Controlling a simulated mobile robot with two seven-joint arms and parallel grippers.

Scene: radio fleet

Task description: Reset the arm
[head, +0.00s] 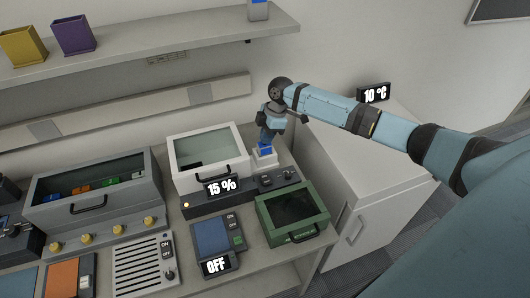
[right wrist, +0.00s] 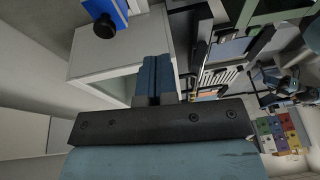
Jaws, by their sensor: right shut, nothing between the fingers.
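My right arm reaches in from the right in the head view, its forearm roughly level above the bench and the white cabinet. My right gripper (head: 266,139) points down beside the white lidded box, over a small white device with a blue face (head: 265,154). I cannot tell whether it touches this device. In the right wrist view the blue fingers of the right gripper (right wrist: 153,75) are pressed together and empty.
The bench holds a white lidded box (head: 208,146) marked 15 %, a green lidded box (head: 283,230), a grey bin (head: 60,215) and a blue panel device (head: 210,237) marked OFF. A white cabinet (head: 385,225) with a 10 °C display stands right. A shelf (head: 150,46) runs above.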

